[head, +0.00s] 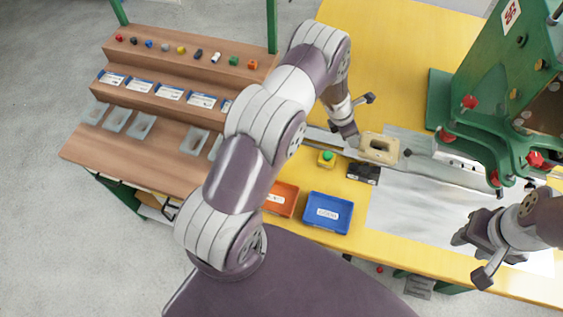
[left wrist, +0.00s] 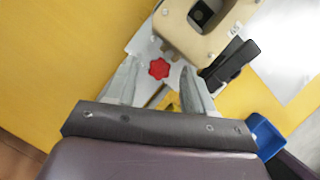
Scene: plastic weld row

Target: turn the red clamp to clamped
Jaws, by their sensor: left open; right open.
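A red star-shaped knob (left wrist: 159,68), which I take for the red clamp, shows in the left wrist view on a light metal plate beside a beige block (left wrist: 190,32). My left gripper (left wrist: 160,64) is open, with one finger on each side of the knob in the picture. I cannot tell whether they touch it. In the head view my left gripper (head: 348,136) is beside the beige block (head: 380,147) and the knob cannot be made out there. My right gripper (head: 474,258) is open and empty, over the right front of the table.
A green machine frame (head: 500,75) with several red knobs stands at the right.

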